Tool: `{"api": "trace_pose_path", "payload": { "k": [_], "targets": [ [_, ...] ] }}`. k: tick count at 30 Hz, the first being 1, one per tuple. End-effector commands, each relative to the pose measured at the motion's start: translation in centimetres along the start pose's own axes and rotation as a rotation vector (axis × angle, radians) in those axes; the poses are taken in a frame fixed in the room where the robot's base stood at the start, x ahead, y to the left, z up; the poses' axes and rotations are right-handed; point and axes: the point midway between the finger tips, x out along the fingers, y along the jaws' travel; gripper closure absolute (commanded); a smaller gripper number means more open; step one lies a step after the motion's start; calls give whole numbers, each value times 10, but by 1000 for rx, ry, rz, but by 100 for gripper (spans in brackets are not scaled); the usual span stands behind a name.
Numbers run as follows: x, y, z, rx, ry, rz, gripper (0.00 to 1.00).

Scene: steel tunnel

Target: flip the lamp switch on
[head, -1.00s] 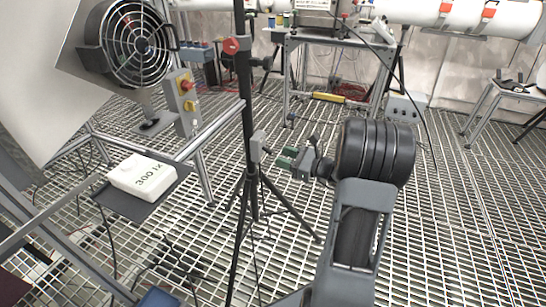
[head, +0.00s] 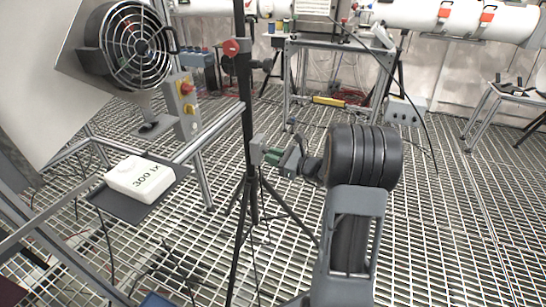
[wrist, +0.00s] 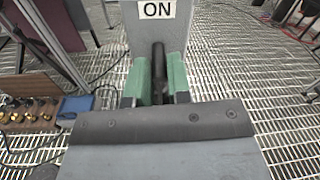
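The lamp switch is a grey box (head: 256,151) on a thin dark stand in the head view. In the wrist view its grey face (wrist: 203,24) carries a white "ON" label (wrist: 157,9) at the top. A dark lever (wrist: 158,62) sticks out of the face below the label. My gripper (head: 268,155) is at the box in the head view. In the wrist view its two green fingertips (wrist: 158,78) stand on either side of the lever, close to it. I cannot tell whether they press on it.
A black tripod (head: 252,195) stands by the switch. To the left are a caged round lamp or fan (head: 138,45), a control box (head: 182,104) with red and yellow buttons, and a white "300 lx" block (head: 140,178) on a shelf.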

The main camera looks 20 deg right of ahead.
Motion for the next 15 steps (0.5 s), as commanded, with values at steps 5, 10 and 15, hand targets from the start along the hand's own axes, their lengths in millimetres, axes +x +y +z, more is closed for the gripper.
{"api": "trace_pose_path", "payload": {
  "k": [5,10,15],
  "targets": [
    [0,0,0,0,0,0,99],
    [0,0,0,0,1,0,100],
    [0,-1,5,-2,27,5,100]
  ]
}}
